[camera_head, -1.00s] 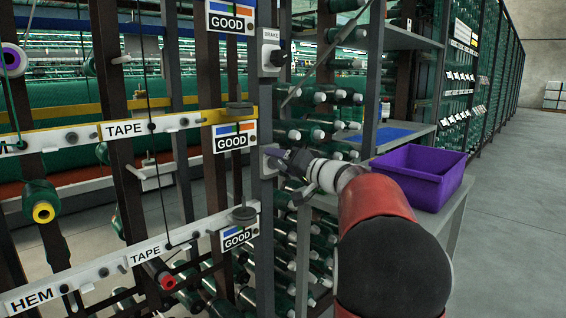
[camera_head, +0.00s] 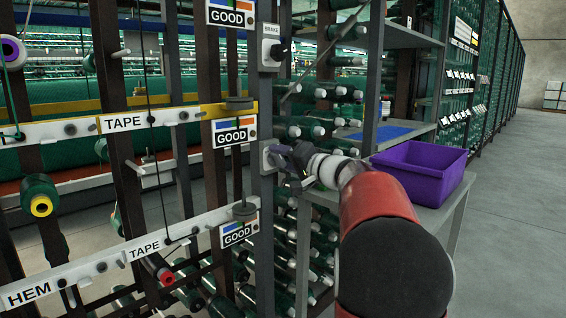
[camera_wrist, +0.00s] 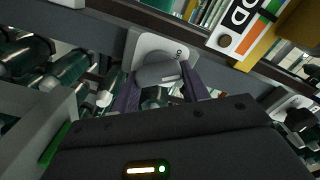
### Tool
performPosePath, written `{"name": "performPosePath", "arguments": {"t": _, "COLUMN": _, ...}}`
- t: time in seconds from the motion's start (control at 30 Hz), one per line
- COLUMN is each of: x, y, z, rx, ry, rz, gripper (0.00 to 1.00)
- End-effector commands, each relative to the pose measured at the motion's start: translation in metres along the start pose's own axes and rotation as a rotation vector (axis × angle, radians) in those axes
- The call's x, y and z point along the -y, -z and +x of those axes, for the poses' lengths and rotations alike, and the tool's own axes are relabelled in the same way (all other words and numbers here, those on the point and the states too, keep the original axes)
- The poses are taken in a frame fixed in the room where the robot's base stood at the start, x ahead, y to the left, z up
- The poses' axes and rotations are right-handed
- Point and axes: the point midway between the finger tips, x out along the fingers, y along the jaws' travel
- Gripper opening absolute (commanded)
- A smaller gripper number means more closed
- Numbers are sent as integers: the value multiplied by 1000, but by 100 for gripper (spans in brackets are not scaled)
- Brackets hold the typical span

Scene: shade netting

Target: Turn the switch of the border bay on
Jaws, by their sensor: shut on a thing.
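A switch with a light plate (camera_head: 267,158) is on the grey upright post, between two GOOD gauge plates. In the wrist view its grey knob (camera_wrist: 158,73) sits between the two fingers of my gripper (camera_wrist: 160,88). My gripper (camera_head: 284,157) is shut on this knob, and the fingers hide part of it in the head view. The knob looks turned across its plate in the wrist view, but the exact on or off mark cannot be read. No label reading "border" is legible near it.
A second switch marked BRAKE (camera_head: 270,48) is higher on the same post. TAPE (camera_head: 123,122) and HEM (camera_head: 28,293) rails are at left. A purple bin (camera_head: 425,180) stands on a bench at right, beside my arm. Green spools fill the rack behind.

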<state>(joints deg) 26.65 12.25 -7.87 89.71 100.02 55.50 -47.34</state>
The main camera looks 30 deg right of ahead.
Motion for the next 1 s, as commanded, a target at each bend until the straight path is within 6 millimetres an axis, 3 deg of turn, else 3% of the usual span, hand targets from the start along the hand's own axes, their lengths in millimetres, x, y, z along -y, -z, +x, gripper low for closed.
{"name": "performPosePath", "arguments": {"t": 1.0, "x": -7, "y": -3, "z": 0, "rx": 1, "ry": -3, "rz": 961, "gripper": 23}}
